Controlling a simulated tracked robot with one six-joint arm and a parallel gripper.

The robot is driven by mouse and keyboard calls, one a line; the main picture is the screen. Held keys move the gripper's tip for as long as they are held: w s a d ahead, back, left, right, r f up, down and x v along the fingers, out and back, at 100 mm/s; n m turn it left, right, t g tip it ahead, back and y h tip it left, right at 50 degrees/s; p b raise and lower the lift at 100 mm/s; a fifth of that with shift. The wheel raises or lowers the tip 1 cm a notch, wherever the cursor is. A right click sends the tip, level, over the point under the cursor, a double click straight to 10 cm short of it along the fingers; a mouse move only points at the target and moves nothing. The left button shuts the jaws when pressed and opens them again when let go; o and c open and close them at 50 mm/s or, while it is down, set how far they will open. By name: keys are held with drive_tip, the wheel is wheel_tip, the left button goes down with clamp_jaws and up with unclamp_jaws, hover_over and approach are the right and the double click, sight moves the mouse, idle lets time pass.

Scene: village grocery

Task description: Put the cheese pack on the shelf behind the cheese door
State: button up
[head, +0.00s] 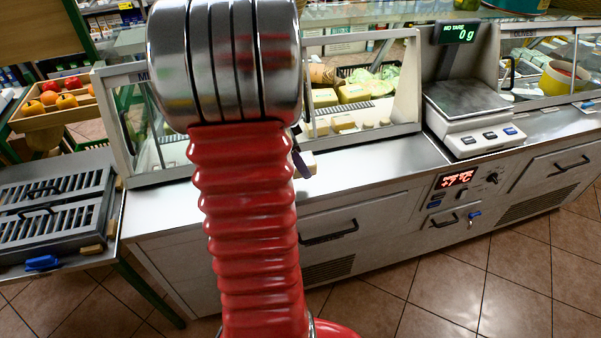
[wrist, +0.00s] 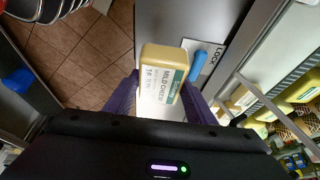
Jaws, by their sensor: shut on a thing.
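The cheese pack (wrist: 163,58), a yellow block with a white "MILD CHEESE" label, is held between the purple fingers of my gripper (wrist: 160,96) in the wrist view. In the head view my arm hides most of the gripper, and a pale end of the pack (head: 308,165) shows just right of the arm, above the counter front. Cheese blocks (head: 354,92) lie behind the glass in the middle of the display counter. My arm covers part of that glass, so I cannot tell whether the cheese door is open. A blue handle (wrist: 198,66) beside a "LOCK" label shows near the pack.
A scale (head: 474,105) reading 0 g stands on the counter at right. The steel counter ledge (head: 390,156) between my arm and the scale is clear. A grey slatted case (head: 50,205) and a fruit crate (head: 60,105) are at left. The tiled floor (head: 450,285) in front is open.

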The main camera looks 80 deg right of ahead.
sight(305, 159)
wheel_tip(305, 159, up, 4)
drive_tip(key=shift+r, duration=0.1)
idle(0.6)
